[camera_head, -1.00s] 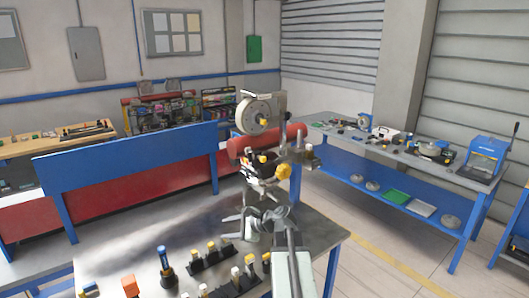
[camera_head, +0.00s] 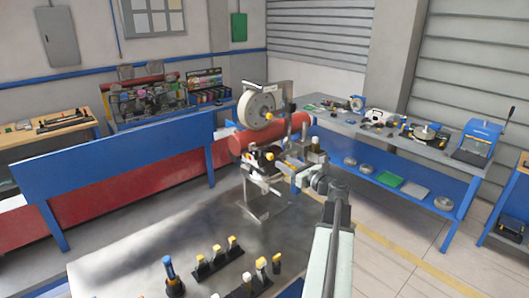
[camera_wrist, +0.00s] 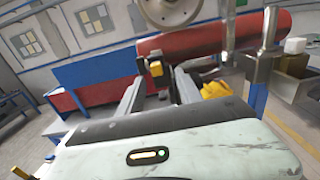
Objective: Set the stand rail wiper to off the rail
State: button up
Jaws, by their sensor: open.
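A metal stand (camera_head: 262,200) rises from the grey bench. It carries a pale round wheel (camera_head: 257,109) and a black block with yellow tips (camera_head: 262,155). I cannot tell for sure which of its small parts is the rail wiper. My gripper (camera_head: 278,180) is open close in front of the stand. In the wrist view its two grey fingers (camera_wrist: 158,88) stand apart, with a black part with a yellow face (camera_wrist: 156,68) beyond and between them. A yellow knob (camera_wrist: 214,90) shows just right of the right finger. Contact is not clear.
A red cylinder (camera_head: 240,143) lies behind the stand. Several yellow-topped black pieces and a blue-topped post (camera_head: 171,276) stand at the bench front. A post with a white cap (camera_wrist: 295,46) is on the right. The bench's left part is bare.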

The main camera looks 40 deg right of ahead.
aim_at(272, 156)
jog(key=w, duration=0.8)
jog(key=shift+w+a+r, duration=0.1)
jog(key=shift+w+a, duration=0.05)
jog(key=shift+w, duration=0.25)
grip_shut()
dwell(1.0)
